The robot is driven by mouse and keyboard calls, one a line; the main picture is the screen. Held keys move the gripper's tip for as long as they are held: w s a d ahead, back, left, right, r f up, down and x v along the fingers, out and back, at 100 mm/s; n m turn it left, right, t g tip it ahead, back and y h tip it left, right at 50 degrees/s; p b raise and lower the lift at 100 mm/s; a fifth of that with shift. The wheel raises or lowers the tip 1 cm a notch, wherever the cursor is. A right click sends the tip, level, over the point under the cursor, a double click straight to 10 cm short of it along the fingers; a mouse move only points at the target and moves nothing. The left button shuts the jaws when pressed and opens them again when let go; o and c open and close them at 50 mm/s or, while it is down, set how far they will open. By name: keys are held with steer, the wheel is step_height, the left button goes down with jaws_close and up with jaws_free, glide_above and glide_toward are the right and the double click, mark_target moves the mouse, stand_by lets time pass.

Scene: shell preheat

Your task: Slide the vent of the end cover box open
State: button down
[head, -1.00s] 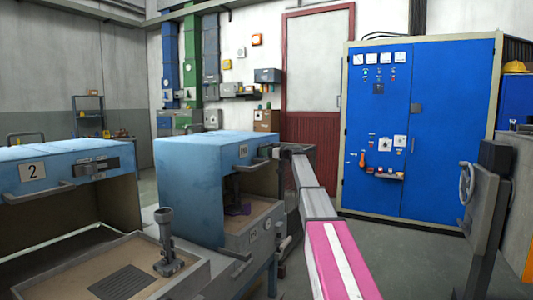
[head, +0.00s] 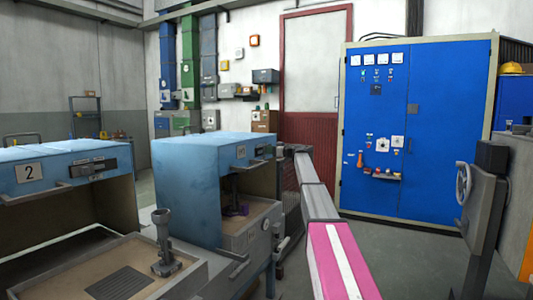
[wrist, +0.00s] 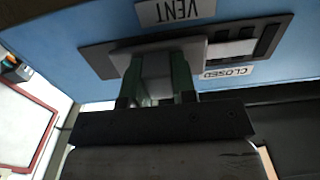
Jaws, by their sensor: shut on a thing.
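The end cover box appears to be the blue box on the right in the head view (head: 197,165); its front has a small number plate. In the wrist view the blue face (wrist: 65,25) shows a dark vent frame (wrist: 97,62), with an upside-down VENT label (wrist: 176,11) and a CLOSED label (wrist: 227,72). My gripper (wrist: 155,85) is shut on the grey vent handle (wrist: 156,72), its fingers on either side. Slots (wrist: 238,42) show to the right of the slide, towards the CLOSED label.
A second blue box (head: 60,175), numbered 2, stands at left. A sand-coloured tray (head: 110,275) with a grey post (head: 163,240) lies in front. A handwheel stand (head: 482,200) is at right. A blue cabinet (head: 420,130) stands behind, with open floor before it.

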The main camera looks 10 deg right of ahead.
steer(key=shift+w+d, duration=0.1)
steer(key=shift+w, duration=0.1)
steer(key=c, duration=0.9)
jaws_free()
steer(key=shift+s+d, duration=0.3)
steer(key=shift+d, duration=0.05)
steer(key=v, duration=1)
